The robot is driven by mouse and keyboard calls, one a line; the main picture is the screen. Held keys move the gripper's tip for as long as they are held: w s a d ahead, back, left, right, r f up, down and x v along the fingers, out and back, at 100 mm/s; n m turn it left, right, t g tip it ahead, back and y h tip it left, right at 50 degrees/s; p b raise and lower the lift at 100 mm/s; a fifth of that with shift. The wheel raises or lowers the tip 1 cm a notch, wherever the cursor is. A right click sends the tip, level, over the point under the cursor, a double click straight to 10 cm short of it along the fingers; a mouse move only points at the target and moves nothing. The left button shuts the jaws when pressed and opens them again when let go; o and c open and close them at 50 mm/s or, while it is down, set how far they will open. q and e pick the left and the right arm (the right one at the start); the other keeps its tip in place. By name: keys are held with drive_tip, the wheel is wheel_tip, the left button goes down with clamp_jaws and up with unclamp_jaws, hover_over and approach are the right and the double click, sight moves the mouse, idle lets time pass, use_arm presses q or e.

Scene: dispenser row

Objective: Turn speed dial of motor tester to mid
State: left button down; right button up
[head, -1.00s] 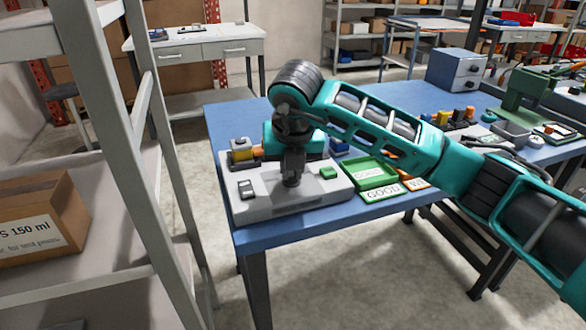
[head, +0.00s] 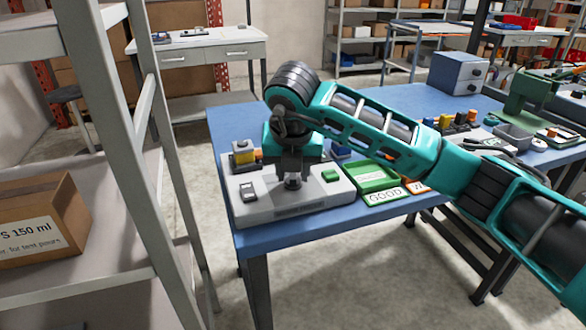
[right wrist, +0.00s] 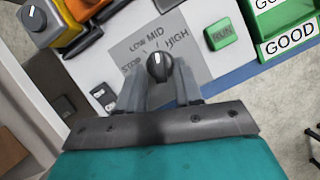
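The motor tester (head: 310,203) is a pale grey box on the blue table's near left corner. Its black speed dial (right wrist: 160,67) shows in the right wrist view, on a grey panel labelled STOP, LOW, MID and HIGH. The dial's white mark points up and slightly left, toward MID. My right gripper (head: 291,178) is over the tester, pointing down. In the right wrist view its two fingers (right wrist: 161,78) are apart, one on each side of the dial, with small gaps visible. Whether the tips are level with the dial is unclear. My left gripper is out of view.
A green RUN button (right wrist: 221,34) and a black rocker switch (head: 248,191) are on the tester. A yellow-grey box with a knob (head: 243,152) stands behind it. A green GOOD tray (head: 379,178) is to its right. A grey shelf (head: 130,150) stands at left.

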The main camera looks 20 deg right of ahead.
drive_tip(key=shift+o, duration=0.3)
use_arm(q)
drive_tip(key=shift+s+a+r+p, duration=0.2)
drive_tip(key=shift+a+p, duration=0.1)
drive_tip(key=shift+p, duration=0.4)
use_arm(e)
drive_tip(key=v, duration=1.3)
drive_tip(key=shift+w, duration=0.1)
